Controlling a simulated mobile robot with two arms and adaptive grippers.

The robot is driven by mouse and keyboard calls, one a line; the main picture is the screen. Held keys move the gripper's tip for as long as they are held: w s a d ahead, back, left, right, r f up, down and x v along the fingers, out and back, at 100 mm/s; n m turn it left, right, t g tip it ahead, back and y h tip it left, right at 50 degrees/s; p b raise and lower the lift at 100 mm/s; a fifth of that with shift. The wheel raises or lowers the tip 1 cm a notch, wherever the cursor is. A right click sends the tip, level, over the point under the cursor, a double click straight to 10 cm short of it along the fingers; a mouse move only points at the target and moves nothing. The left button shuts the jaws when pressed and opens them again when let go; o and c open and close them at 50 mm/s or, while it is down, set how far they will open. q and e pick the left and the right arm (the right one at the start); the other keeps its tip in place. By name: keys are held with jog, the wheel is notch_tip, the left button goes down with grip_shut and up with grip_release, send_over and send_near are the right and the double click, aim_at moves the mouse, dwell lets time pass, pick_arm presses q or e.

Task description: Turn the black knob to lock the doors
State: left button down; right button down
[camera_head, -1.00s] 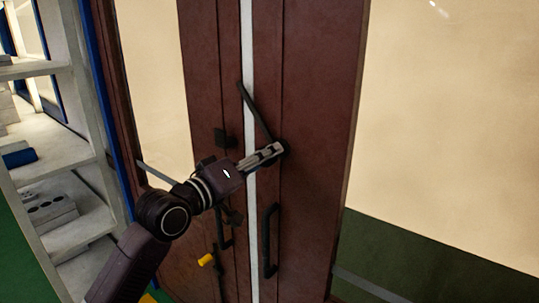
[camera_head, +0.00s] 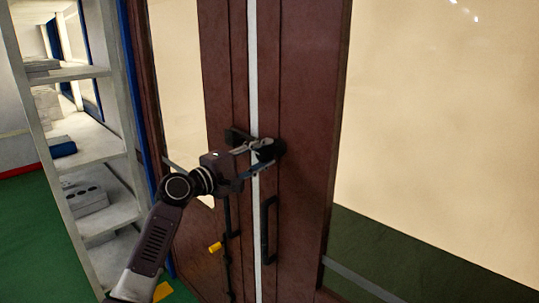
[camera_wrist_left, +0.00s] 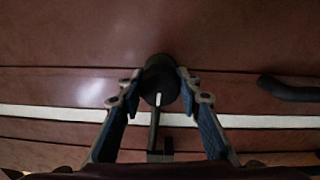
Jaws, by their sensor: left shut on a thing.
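Two dark red doors, a left door (camera_head: 217,60) and a right door (camera_head: 312,75), stand closed with a white strip between them. The black knob (camera_head: 279,146) is on the right door beside the strip. My left gripper (camera_head: 262,158) is shut on it and partly covers it. In the left wrist view, the fingers (camera_wrist_left: 159,92) press on both sides of the round knob (camera_wrist_left: 160,70). The knob's bar runs across the white strip towards a black catch (camera_wrist_left: 160,156) on the left door. Whether it sits in the catch is unclear. My right gripper is out of view.
Black pull handles, a right one (camera_head: 267,232) and a left one (camera_head: 228,216), hang below the knob. A yellow piece (camera_head: 215,247) is low on the left door. Grey shelves (camera_head: 98,145) stand at the left. A cream wall panel (camera_head: 440,110) fills the right.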

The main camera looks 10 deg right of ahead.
pick_arm(q)
jog(key=shift+r+n, duration=0.1)
jog(key=shift+n, duration=0.3)
jog(key=shift+p, duration=0.3)
jog(key=c, duration=1.4)
grip_release()
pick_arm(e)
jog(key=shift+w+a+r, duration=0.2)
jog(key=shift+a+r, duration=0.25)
pick_arm(q)
jog(key=shift+a, duration=0.1)
jog(key=shift+s+a+f, duration=0.2)
jog(key=shift+s+a, duration=0.1)
jog(key=shift+a, duration=0.15)
jog(key=v, duration=1)
jog(key=shift+s+a, duration=0.25)
jog(key=shift+a, duration=0.05)
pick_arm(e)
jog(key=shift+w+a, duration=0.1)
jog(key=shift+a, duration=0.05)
